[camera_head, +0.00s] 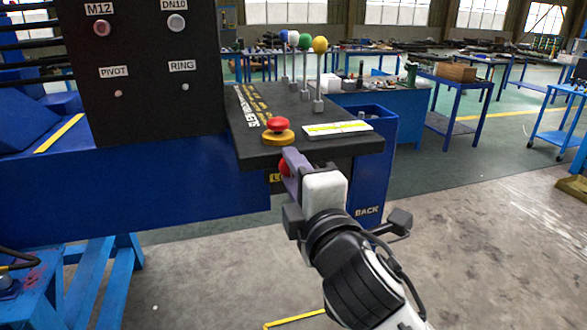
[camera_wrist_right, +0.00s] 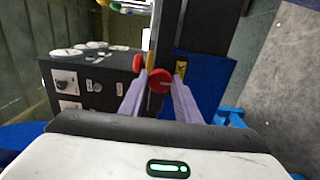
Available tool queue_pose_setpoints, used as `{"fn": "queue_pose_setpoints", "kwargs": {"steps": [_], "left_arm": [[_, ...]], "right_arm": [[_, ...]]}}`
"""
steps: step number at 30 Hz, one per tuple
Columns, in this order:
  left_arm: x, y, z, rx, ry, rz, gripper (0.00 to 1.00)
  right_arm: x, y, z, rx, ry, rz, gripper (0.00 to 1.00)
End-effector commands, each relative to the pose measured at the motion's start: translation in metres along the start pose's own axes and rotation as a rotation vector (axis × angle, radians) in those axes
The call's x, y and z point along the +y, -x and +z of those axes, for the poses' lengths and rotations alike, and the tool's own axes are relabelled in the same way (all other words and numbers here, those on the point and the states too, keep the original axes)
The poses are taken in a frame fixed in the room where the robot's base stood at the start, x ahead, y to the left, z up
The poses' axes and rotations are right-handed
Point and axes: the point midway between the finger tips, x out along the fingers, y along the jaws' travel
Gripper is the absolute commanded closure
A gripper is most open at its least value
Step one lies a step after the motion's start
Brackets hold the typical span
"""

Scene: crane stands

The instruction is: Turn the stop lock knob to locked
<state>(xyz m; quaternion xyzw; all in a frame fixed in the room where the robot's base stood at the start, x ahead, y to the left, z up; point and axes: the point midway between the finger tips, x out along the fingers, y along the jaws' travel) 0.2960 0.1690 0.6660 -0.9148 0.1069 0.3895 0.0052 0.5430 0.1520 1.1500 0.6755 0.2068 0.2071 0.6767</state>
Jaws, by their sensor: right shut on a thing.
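The red knob (camera_head: 284,168) is on the front face of the dark console, mostly hidden behind my gripper. A partly covered yellow label (camera_head: 277,177) beside it shows only its first letters. My right gripper (camera_head: 291,172) is at this front face, with its purple fingers at the knob. In the right wrist view the round red knob (camera_wrist_right: 159,80) sits between the fingertips (camera_wrist_right: 157,90), and the gripper is shut on it. The knob's turned position cannot be read. My left gripper is not in view.
A red mushroom button (camera_head: 278,125) on a yellow base stands on the console top (camera_head: 250,110), just above my gripper. Levers with coloured balls (camera_head: 320,45) rise behind it. A black panel (camera_head: 140,70) stands left. Open floor (camera_head: 480,220) lies right.

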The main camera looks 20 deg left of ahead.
Motion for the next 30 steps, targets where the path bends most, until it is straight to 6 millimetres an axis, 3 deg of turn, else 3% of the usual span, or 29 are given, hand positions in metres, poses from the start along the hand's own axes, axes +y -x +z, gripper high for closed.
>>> {"fn": "queue_pose_setpoints", "kwargs": {"steps": [15, 16, 19, 30], "left_arm": [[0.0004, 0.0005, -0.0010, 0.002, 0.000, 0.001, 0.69], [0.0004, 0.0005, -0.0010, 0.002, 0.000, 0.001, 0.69], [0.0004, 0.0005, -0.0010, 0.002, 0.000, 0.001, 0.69], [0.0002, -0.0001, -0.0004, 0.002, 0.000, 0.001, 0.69]], "right_arm": [[-0.0009, 0.0001, -0.0007, 0.002, -0.020, -0.002, 0.93], [-0.0009, 0.0001, -0.0007, 0.002, -0.020, -0.002, 0.67], [-0.0008, 0.0001, -0.0006, 0.001, -0.019, -0.001, 0.52], [-0.0010, 0.0051, -0.0002, 0.001, -0.018, -0.001, 0.52]]}}
